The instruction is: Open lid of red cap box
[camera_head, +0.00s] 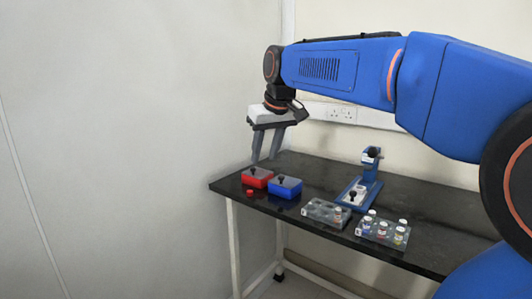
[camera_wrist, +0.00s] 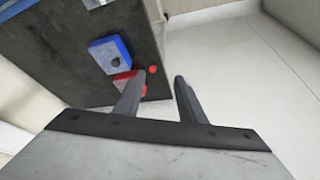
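The red box (camera_head: 258,177) sits near the left end of the black table, with a grey lid and a dark knob on top. In the wrist view the red box (camera_wrist: 126,82) is partly hidden behind one finger. A small red cap (camera_head: 249,193) lies on the table in front of the box; it also shows in the wrist view (camera_wrist: 153,69). My gripper (camera_head: 264,160) is open and empty above and behind the red box, its fingers pointing down. In the wrist view its fingertips (camera_wrist: 160,77) are well apart, with nothing between them.
A blue box (camera_head: 285,187) with a similar knob stands right beside the red box. The table's left edge is close to the red box.

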